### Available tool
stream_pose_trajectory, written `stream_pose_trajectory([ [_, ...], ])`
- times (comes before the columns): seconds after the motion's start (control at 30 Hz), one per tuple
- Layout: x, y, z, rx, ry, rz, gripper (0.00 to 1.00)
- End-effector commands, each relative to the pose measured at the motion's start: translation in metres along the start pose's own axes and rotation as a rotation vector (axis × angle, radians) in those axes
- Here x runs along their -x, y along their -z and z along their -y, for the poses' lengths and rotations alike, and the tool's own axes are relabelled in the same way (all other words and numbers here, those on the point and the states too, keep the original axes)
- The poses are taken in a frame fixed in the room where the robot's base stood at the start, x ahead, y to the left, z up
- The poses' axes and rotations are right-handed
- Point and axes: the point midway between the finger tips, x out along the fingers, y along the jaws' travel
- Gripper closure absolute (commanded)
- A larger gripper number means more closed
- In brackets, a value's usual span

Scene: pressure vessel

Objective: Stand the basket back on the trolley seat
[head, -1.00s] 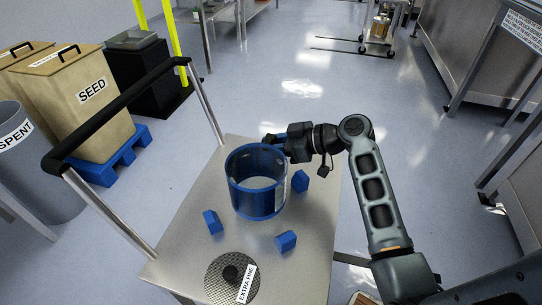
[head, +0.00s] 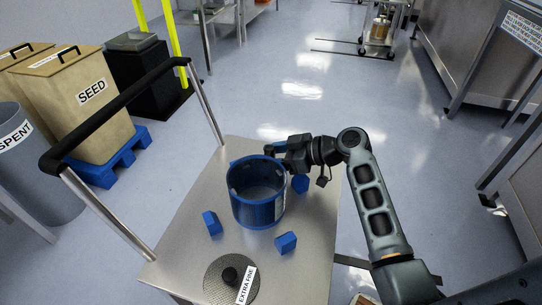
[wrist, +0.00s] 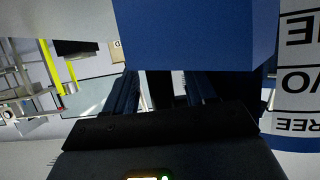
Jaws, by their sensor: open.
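The blue cylindrical basket (head: 250,212) looks upright on the steel trolley top (head: 180,240), among three blue seat blocks: left (head: 212,223), front (head: 286,243) and right (head: 300,184). Whether its base rests fully flat is hard to tell. My gripper (head: 272,150) is open at the far right of the basket's rim. In the wrist view its two fingers (wrist: 163,92) are spread, with a large blue surface (wrist: 195,35), seemingly part of the basket, close in front. A white lettered label (wrist: 298,75) shows beside it. Contact between fingers and basket cannot be made out.
A round mesh lid (head: 215,283) with a dark knob and "EXTRA FINE" label lies at the trolley's near end. The trolley's black handle (head: 115,115) rises at the left. Seed bins (head: 85,105) stand beyond it. Open floor lies behind the trolley.

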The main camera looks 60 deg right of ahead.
Motion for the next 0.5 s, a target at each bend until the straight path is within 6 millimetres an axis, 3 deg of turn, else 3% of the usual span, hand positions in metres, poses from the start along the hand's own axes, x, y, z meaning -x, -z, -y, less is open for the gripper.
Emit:
stream_pose_trajectory([
  [0.17, 0.002, -0.003, 0.0, 0.0, -0.001, -0.001, 0.45],
  [0.5, 0.054, -0.005, -0.009, 0.001, -0.003, -0.002, 0.45],
])
